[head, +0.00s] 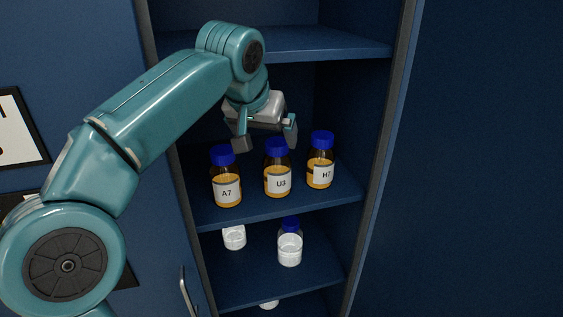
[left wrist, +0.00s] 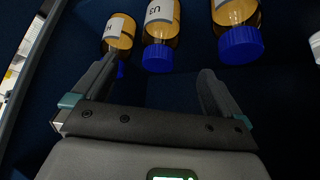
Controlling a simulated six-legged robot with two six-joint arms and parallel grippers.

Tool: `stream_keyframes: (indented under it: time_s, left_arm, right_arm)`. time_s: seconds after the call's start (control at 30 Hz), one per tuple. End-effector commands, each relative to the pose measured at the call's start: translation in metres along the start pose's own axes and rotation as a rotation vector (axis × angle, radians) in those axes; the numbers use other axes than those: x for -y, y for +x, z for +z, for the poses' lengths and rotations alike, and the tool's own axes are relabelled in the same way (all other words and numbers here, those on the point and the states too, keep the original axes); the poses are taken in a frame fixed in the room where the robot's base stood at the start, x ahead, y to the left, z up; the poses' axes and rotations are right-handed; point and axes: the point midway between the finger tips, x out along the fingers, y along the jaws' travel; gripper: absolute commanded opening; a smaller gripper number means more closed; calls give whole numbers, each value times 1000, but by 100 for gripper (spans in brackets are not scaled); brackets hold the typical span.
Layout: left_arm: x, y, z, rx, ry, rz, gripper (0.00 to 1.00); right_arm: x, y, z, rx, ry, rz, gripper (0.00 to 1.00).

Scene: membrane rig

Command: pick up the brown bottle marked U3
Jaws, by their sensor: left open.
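The brown bottle marked U3 (head: 278,184) stands upright on the cabinet's middle shelf, between two similar bottles. It has a blue cap, orange-brown contents and a white label. My left gripper (head: 266,138) is open and empty, at the height of the U3 cap and close to it. In the left wrist view the U3 bottle (left wrist: 160,28) shows upside down, its cap beyond and between the two fingers of the left gripper (left wrist: 157,88). The fingers are not closed on it. My right gripper is in neither view.
Bottle A7 (head: 227,190) stands left of U3 and bottle H7 (head: 320,172) right of it, both close. The shelf (head: 245,217) has cabinet walls on both sides and another shelf (head: 320,43) above.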

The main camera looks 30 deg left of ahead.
Motion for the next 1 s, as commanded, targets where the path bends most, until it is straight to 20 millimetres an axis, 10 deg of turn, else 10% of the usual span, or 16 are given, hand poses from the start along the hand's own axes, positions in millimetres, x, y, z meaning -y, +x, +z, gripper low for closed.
stream_keyframes:
  time_s: [1.0]
  left_arm:
    - [1,118,4,1,0,0,100]
  right_arm:
    - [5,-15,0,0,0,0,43]
